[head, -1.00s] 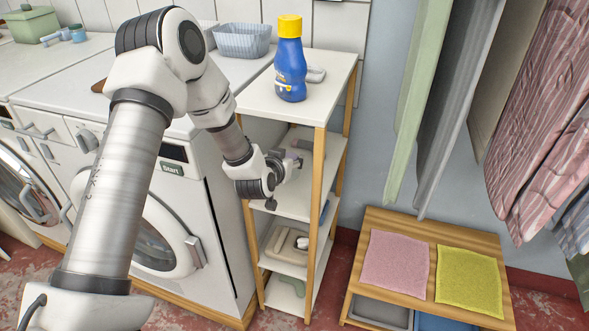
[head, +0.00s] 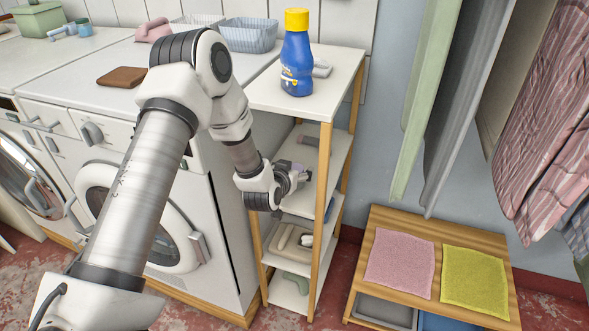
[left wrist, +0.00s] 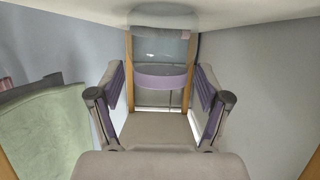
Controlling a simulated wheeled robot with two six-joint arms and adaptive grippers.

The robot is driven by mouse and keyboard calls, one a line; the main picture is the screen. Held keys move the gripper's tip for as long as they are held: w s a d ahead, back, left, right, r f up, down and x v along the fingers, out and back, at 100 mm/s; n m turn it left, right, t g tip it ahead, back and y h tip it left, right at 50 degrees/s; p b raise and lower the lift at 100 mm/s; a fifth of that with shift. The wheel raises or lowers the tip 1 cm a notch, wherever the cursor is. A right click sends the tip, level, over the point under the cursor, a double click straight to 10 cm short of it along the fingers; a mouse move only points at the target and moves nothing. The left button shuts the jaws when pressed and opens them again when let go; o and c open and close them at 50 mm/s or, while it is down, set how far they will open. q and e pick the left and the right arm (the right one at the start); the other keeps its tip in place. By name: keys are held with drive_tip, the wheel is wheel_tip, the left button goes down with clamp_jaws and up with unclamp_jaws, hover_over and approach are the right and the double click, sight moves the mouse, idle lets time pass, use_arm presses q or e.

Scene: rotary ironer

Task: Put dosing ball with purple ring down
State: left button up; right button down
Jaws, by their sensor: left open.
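The dosing ball with purple ring shows in the left wrist view as a clear, pale body (left wrist: 162,48) with a purple band (left wrist: 162,78). It is straight ahead of my left gripper (left wrist: 160,97), whose two fingers stand apart on either side of the view. The gripper is open, and I see no finger pressed on the ball. In the head view my left gripper (head: 297,176) reaches into the shelf rack (head: 326,150) below its top board. The ball is mostly hidden there by the gripper and cannot be made out clearly. My right gripper is not in view.
A blue bottle with yellow cap (head: 297,58) stands on the rack's top. A wooden front post is close to the gripper. Lower shelves hold a beige item (head: 290,240) and others. Washing machines (head: 150,215) are left; a bench with pink (head: 400,260) and yellow cloths (head: 472,275) is right.

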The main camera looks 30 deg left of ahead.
use_arm(q)
drive_tip(key=shift+r, duration=0.2)
drive_tip(key=p+v, duration=0.1)
drive_tip(key=v, duration=1)
drive_tip(key=s+d+f+g+h, duration=0.1)
drive_tip(key=s+d+f+g, duration=0.3)
drive_tip(key=s+f, duration=0.4)
drive_tip(key=s+d+f+m+g+h, duration=0.1)
drive_tip(key=s+d+f+g, duration=0.3)
drive_tip(key=s+f, duration=0.4)
drive_tip(key=s+d+f+m+g+h, duration=0.1)
drive_tip(key=s+d+f+g, duration=0.3)
drive_tip(key=s+f, duration=0.4)
drive_tip(key=s+g, duration=0.1)
drive_tip(key=s, duration=0.3)
wheel_tip(320, 180, up, 12)
drive_tip(key=p, duration=1.1)
drive_tip(key=shift+f+p, duration=0.25)
drive_tip(key=shift+p, duration=0.05)
